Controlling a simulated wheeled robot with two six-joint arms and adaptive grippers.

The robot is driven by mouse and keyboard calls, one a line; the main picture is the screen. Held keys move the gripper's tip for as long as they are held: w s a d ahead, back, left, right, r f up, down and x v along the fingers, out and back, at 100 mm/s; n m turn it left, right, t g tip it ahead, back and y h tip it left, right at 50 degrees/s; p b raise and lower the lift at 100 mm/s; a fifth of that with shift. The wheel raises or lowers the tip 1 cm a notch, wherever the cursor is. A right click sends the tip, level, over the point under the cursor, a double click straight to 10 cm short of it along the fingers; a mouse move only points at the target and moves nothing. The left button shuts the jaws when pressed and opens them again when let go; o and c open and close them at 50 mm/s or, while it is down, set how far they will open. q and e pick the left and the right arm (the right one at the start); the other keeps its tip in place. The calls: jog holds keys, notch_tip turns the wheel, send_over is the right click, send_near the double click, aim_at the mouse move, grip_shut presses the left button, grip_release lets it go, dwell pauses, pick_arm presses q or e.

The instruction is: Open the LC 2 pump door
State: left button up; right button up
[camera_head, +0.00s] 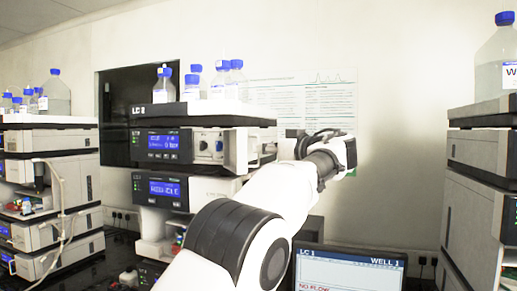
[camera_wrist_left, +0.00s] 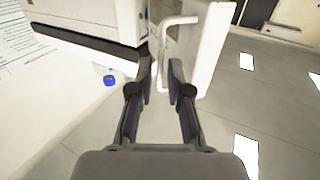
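The pump module (camera_head: 163,144) with a lit blue display sits at the top of the middle stack. Its label starts with "LC"; the numeral is hard to read. Its white door (camera_head: 236,151) stands swung out from the front, and pump heads (camera_head: 208,146) show inside. In the left wrist view the door (camera_wrist_left: 212,45) juts out from the module, with a white handle (camera_wrist_left: 163,58) on it. My left gripper (camera_wrist_left: 163,78) is open, with the handle's bar between its fingertips; contact is unclear. In the head view this gripper (camera_head: 290,134) is partly hidden by my arm. My right gripper is out of view.
Blue-capped bottles (camera_head: 222,82) stand in a tray on the middle stack. A monitor (camera_head: 347,270) stands low in front. Other instrument stacks stand at left (camera_head: 50,142) and right (camera_head: 482,150). Open floor (camera_wrist_left: 240,105) shows beyond the door.

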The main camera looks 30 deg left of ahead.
pick_arm(q)
jog(key=v, duration=0.9)
jog(key=shift+d, duration=0.35)
jog(key=shift+s+a+r, duration=0.1)
